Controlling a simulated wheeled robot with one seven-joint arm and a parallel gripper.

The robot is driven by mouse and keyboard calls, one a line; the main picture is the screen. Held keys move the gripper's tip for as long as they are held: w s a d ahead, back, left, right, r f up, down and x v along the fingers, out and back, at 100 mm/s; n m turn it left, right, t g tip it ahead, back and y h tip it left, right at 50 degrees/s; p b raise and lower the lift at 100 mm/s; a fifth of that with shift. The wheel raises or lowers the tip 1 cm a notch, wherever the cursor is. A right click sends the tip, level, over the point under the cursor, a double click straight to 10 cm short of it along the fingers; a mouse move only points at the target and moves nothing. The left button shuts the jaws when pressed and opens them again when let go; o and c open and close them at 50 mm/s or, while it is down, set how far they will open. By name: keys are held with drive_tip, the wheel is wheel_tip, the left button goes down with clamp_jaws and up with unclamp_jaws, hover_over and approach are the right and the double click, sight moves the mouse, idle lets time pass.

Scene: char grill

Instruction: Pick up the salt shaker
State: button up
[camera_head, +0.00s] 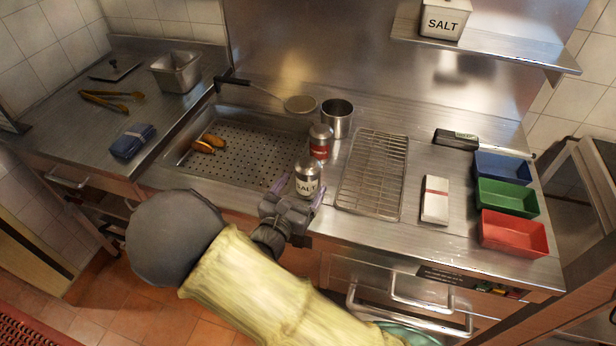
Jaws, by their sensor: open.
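The salt shaker (308,179) is a small metal cylinder with a pale label reading SALT. It stands upright near the front edge of the steel counter, between the perforated grill pan and the wire rack. My gripper (295,190) is open at the shaker's near side. One finger shows to the left of the shaker and the other at its lower right. I cannot tell whether either finger touches it. The gripper's body hides the shaker's lowest part.
A red-labelled shaker (320,143) stands close behind, with a steel pot (337,118) beyond it. The wire rack (373,174) lies right. The perforated pan (245,150) holds browned food (208,143). A white box marked SALT (445,20) sits on the shelf (490,47).

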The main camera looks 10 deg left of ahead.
sight(308, 163)
drive_tip(key=x, duration=0.4)
drive_tip(key=shift+w+d+f+p, duration=0.15)
drive_tip(key=shift+w+f+p, duration=0.05)
drive_tip(key=shift+f+p, duration=0.1)
drive_tip(key=shift+r, duration=0.1)
drive_tip(key=c, duration=1.2)
drive_tip(key=shift+w, duration=0.1)
drive_tip(key=shift+r, duration=0.6)
wheel_tip(308, 163, up, 8)
drive_tip(key=shift+f, duration=0.1)
drive_tip(key=shift+r, duration=0.45)
